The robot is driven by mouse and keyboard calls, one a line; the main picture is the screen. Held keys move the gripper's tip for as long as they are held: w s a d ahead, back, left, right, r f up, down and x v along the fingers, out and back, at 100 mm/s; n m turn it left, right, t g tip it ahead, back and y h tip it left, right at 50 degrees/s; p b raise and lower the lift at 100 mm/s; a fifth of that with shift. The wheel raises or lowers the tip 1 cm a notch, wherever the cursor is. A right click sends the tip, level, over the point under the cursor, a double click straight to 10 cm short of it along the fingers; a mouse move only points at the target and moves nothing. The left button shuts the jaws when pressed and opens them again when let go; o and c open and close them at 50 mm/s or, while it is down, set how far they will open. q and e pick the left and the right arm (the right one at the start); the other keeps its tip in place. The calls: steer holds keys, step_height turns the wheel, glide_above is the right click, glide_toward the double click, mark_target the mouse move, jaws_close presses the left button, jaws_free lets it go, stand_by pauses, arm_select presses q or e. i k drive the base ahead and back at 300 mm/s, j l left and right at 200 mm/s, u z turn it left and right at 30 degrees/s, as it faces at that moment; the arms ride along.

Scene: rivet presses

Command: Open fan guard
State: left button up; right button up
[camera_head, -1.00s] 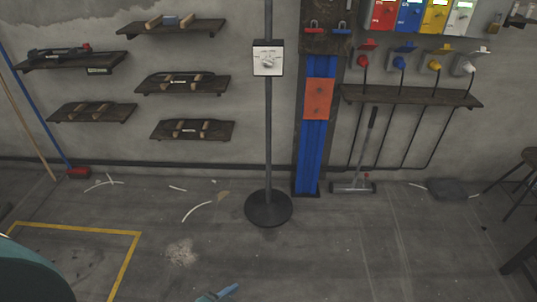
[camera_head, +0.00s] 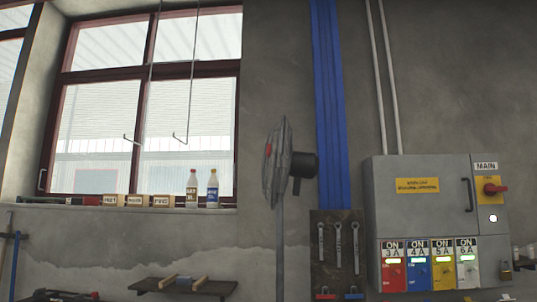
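The pedestal fan stands near the middle of the head view, seen nearly edge-on. Its round wire guard (camera_head: 277,175) faces left and has a small red spot on it. The dark motor housing (camera_head: 303,170) is behind the guard on the right. A grey pole (camera_head: 279,250) runs down out of the picture. I cannot make out a clip or the state of the guard's rim. Neither of my grippers shows in the view now.
A grey electrical cabinet (camera_head: 422,215) with coloured switches hangs right of the fan. A dark tool board (camera_head: 338,250) with wrenches is between them. A window (camera_head: 145,110) fills the left, with bottles (camera_head: 201,190) on its sill. A wall shelf (camera_head: 183,287) is below.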

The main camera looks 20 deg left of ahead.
mark_target(272, 160)
steer(key=i+u, duration=0.1)
steer(key=u, duration=0.35)
steer(key=i+l+u, duration=0.35)
steer(key=i, duration=0.15)
steer(key=i+l+u, duration=0.3)
steer(key=i+l, duration=0.1)
